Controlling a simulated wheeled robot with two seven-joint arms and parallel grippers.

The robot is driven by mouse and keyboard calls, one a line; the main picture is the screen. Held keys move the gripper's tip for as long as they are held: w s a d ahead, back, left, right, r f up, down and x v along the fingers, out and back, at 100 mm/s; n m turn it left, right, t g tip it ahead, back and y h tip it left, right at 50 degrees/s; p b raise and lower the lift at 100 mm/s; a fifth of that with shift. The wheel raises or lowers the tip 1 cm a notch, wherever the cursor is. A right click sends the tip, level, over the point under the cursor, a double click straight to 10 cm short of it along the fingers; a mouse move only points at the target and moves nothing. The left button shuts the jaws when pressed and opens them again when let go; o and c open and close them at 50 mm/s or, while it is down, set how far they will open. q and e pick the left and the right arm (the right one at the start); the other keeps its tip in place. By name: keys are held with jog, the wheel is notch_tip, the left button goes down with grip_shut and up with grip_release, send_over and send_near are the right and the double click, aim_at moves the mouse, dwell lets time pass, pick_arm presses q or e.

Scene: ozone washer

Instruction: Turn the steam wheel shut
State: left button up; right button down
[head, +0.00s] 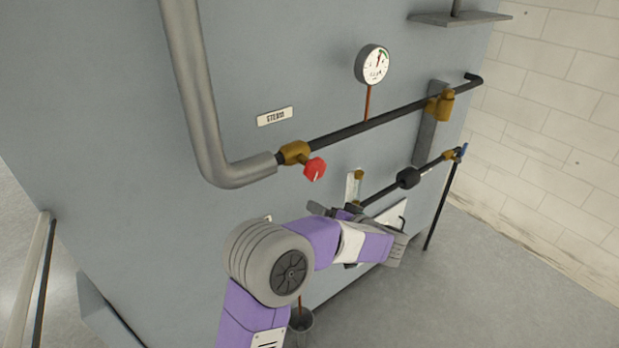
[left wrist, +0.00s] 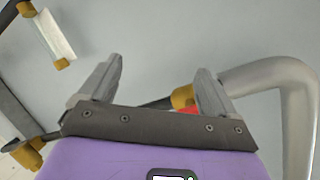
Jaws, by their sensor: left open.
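The steam wheel (head: 315,169) is a small red handwheel on a brass valve (head: 294,152), below and right of the "STEAM" label (head: 275,116). In the left wrist view a sliver of the red wheel (left wrist: 188,111) shows beside the right finger, with the brass valve (left wrist: 182,97) behind; the rest is hidden by my gripper. My left gripper (head: 332,211) is just below the wheel in the head view, partly hidden by my arm. In the left wrist view my gripper (left wrist: 158,70) has its fingers spread, with nothing held. I cannot tell whether it touches the wheel.
A thick grey pipe (head: 204,110) bends into the valve. A black pipe (head: 385,119) runs right, under a gauge (head: 373,63). A lower pipe (head: 384,192) with a blue-handled valve (head: 462,152) and a sight glass (head: 352,188) lie near my gripper.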

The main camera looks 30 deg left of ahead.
aim_at(310, 166)
pick_arm(q)
jog(key=r+n+y, duration=0.1)
jog(key=r, duration=0.2)
jog(key=r+n+y, duration=0.1)
jog(key=r, duration=0.2)
jog(key=r+n+y, duration=0.1)
jog(key=r, duration=0.3)
jog(key=shift+a+n+t, duration=0.3)
jog(key=shift+a+n, duration=0.05)
jog(key=shift+n, duration=0.05)
jog(key=x, duration=0.7)
jog(key=shift+a+r+p, duration=0.15)
jog(key=shift+r+p, duration=0.05)
jog(key=shift+p, duration=0.2)
jog(key=c, duration=1)
jog(key=shift+c, duration=0.2)
